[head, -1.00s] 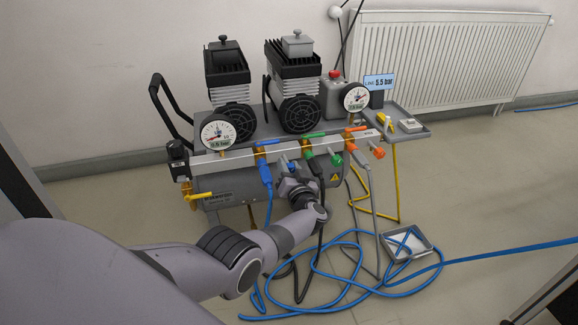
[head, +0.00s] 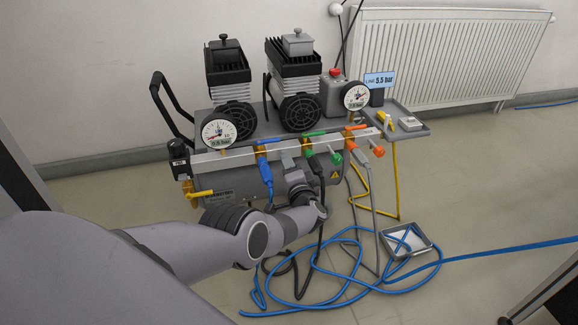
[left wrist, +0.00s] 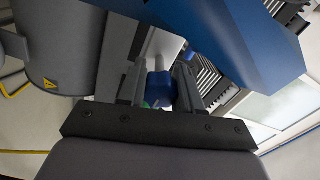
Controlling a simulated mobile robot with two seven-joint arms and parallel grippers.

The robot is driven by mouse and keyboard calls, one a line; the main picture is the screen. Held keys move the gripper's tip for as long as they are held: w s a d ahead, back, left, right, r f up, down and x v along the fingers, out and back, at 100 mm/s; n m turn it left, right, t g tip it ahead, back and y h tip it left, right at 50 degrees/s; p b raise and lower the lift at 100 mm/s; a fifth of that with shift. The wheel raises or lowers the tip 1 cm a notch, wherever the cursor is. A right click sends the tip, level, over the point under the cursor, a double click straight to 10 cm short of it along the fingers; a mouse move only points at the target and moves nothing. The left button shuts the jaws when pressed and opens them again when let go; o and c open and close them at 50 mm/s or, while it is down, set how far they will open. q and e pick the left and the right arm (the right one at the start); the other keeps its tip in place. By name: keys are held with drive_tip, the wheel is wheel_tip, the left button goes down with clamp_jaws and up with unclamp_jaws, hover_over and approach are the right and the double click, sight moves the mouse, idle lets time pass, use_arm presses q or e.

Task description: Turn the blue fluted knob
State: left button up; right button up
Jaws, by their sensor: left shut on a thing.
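The blue fluted knob (left wrist: 160,90) shows in the left wrist view between the two dark fingers of my left gripper (left wrist: 159,82). The fingers are shut on its sides. In the head view my left gripper (head: 289,162) reaches the front of the grey manifold bar (head: 225,158), between the blue and green outlets, and hides the knob there.
A blue hose plug (head: 265,171) sits just left of my gripper, and a green knob (head: 336,159) and orange knob (head: 378,151) are to the right. Two gauges (head: 218,133) stand above the bar. A blue hose (head: 345,282) lies coiled on the floor.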

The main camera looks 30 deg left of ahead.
use_arm(q)
drive_tip(key=shift+s+f+m, duration=0.25)
drive_tip(key=shift+f+m, duration=0.05)
drive_tip(key=shift+m, duration=0.8)
drive_tip(key=shift+a, duration=0.1)
drive_tip(key=o, duration=1)
drive_tip(key=shift+o, duration=0.2)
drive_tip(key=shift+r, duration=0.2)
